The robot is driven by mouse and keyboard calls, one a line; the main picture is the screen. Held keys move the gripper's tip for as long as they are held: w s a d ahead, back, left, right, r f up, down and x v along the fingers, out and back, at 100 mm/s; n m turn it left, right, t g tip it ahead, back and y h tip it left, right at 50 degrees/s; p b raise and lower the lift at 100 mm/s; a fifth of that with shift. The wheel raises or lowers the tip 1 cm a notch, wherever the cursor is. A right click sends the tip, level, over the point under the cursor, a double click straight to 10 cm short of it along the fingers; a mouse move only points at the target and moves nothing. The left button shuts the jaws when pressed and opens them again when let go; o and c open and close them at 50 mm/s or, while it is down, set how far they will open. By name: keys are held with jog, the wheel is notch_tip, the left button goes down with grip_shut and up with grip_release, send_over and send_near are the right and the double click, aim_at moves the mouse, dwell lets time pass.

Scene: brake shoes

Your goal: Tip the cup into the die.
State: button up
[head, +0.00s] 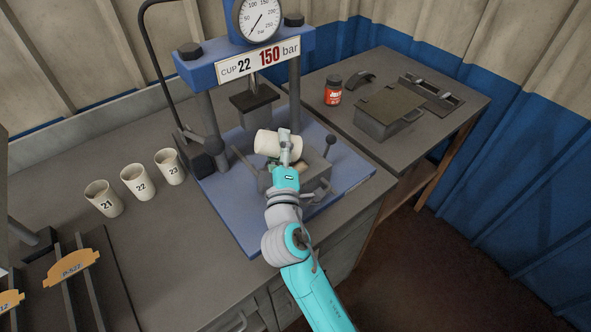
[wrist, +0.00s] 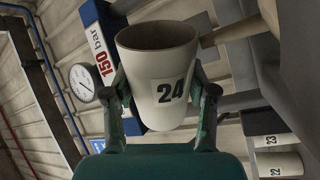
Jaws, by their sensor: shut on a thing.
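My gripper (head: 284,150) is shut on a pale cup (head: 266,143), which is tipped roughly onto its side above the press base. In the wrist view the same cup (wrist: 157,85) shows the label 24, with my gripper's fingers (wrist: 160,105) on both sides of it. Its inside is dark and I cannot tell what it holds. The die appears to be the grey metal block (head: 318,178) on the blue base, just under the cup and partly hidden by my gripper. No stream of material is visible.
Cups 21 (head: 103,198), 22 (head: 138,182) and 23 (head: 170,166) stand on the left bench. The ram (head: 254,100) hangs just behind the held cup. A lever (head: 328,147) stands to the right. A red jar (head: 333,91) sits on the right table.

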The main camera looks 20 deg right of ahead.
jog(key=shift+d+f+m+h, duration=0.4)
jog(key=shift+f+m, duration=0.1)
jog(key=shift+m, duration=0.5)
dwell(0.3)
jog(key=shift+s+r+m, duration=0.1)
jog(key=shift+r+m, duration=0.05)
jog(key=shift+m, duration=0.15)
jog(key=shift+a+n, duration=0.15)
jog(key=shift+n, duration=0.35)
jog(key=shift+a+r+n+y, duration=0.2)
jog(key=shift+r+n+y, duration=0.15)
jog(key=shift+n, duration=0.25)
jog(key=n, duration=0.1)
jog(key=a+n+y, duration=0.1)
jog(key=n, duration=0.1)
jog(key=shift+f+n, duration=0.3)
jog(key=shift+f, duration=0.05)
